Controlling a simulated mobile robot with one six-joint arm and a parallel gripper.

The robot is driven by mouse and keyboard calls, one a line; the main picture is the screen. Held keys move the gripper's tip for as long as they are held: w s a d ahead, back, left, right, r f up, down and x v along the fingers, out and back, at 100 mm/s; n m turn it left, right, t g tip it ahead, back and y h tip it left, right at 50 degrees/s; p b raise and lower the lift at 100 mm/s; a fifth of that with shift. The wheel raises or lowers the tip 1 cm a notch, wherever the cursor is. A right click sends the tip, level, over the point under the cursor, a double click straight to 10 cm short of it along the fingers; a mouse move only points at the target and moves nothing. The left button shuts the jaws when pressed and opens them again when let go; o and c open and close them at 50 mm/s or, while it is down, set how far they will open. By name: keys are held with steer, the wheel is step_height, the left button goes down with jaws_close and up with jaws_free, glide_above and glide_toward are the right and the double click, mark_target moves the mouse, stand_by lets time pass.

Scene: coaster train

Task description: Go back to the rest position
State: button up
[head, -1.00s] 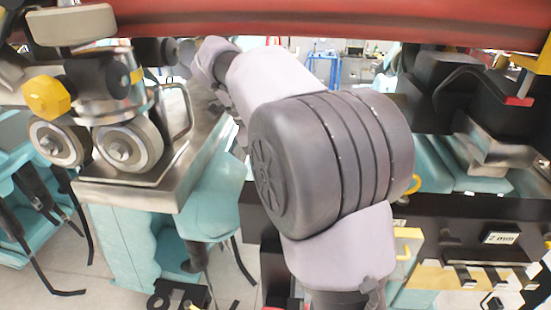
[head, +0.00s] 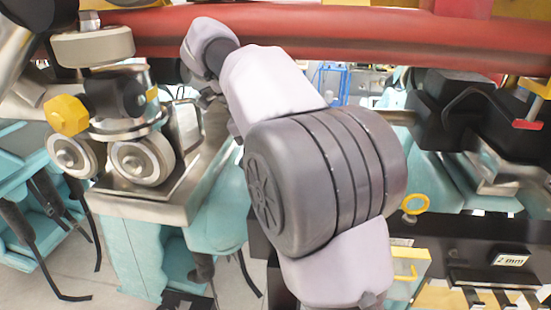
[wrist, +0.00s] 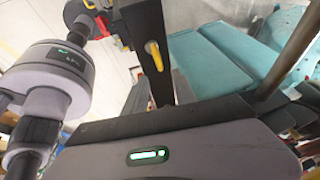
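My gripper's fingers cannot be made out in the head view. In the wrist view a grey housing with a green light, seemingly part of my gripper (wrist: 180,150), fills the lower edge. Its fingertips are not clearly seen, so I cannot tell whether they are open or shut. Nothing is seen held.
A red rail (head: 330,35) spans the top of the head view. A wheel assembly (head: 115,120) stands on a metal block (head: 150,200) at left. A dark rack (head: 490,240) with a yellow ring (head: 415,204) is at right. Teal seats (wrist: 240,50) show in the wrist view.

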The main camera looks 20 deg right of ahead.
steer(key=s+a+f+n+t+y+b, duration=0.2)
steer(key=s+a+f+n+b, duration=0.2)
steer(key=f+b, duration=0.7)
steer(key=s+a+f+n+t+y+b, duration=0.2)
steer(key=s+f+n+b, duration=0.7)
steer(key=f, duration=1)
steer(key=s+a+f+n+t+y+b, duration=0.2)
steer(key=s+a+f+n+b, duration=0.5)
steer(key=f+b, duration=0.8)
steer(key=s+y, duration=0.1)
steer(key=s, duration=0.2)
steer(key=shift+s+f, duration=0.4)
steer(key=shift+a, duration=0.1)
